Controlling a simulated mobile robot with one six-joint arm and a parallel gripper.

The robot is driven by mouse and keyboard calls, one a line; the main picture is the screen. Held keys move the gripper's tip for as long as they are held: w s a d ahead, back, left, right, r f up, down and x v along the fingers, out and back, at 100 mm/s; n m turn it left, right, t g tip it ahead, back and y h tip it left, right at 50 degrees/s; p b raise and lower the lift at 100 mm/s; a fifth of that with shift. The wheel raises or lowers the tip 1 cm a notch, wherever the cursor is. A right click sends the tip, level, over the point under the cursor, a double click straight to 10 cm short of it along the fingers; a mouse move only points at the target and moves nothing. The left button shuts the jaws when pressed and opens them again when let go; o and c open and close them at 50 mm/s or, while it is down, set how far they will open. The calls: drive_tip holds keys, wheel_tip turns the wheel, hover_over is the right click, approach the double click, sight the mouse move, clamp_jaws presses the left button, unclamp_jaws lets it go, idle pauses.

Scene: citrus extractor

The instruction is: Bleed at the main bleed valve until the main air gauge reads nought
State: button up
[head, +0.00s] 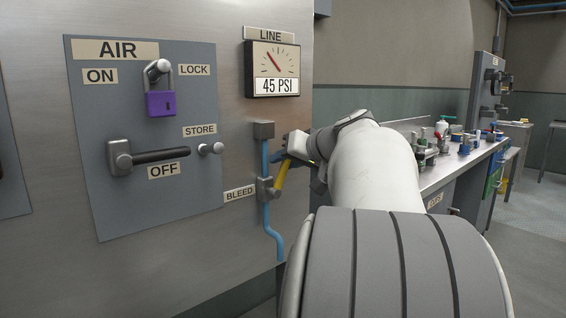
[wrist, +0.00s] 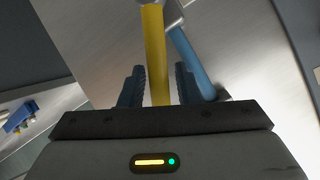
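The yellow bleed lever (head: 282,176) slants up and right from the bleed valve (head: 265,189) on the blue pipe. The LINE gauge (head: 272,69) reads 45 PSI, with its needle pointing up and left. My gripper (head: 291,152) is at the upper end of the lever. In the wrist view the yellow lever (wrist: 154,55) runs between the two fingers of my gripper (wrist: 159,85). The fingers stand apart, with a visible gap on the lever's right side, so the gripper looks open around it. Contact on the left side is unclear.
Left of the valve, the AIR panel (head: 205,110) carries a purple padlock (head: 161,103) at LOCK, a dark handle (head: 160,156) by OFF and a STORE knob (head: 212,149). A bench (head: 455,170) with several small fittings stands at the right. Open floor lies beyond it.

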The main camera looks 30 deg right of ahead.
drive_tip(key=shift+o, duration=0.8)
drive_tip(key=shift+f, duration=0.15)
drive_tip(key=p+v, duration=0.1)
drive_tip(key=v, duration=0.7)
drive_tip(key=shift+w, duration=0.1)
drive_tip(key=a+f+n+g+y+p, duration=0.15)
drive_tip(key=a+g+p, duration=0.35)
drive_tip(key=a+p, duration=0.9)
drive_tip(key=s+a+f+n+g+h+p, duration=0.3)
drive_tip(key=s+a+g+p, duration=0.2)
drive_tip(key=s+a+p, duration=0.7)
drive_tip(key=shift+s+p, duration=0.55)
drive_tip(key=shift+s, duration=0.2)
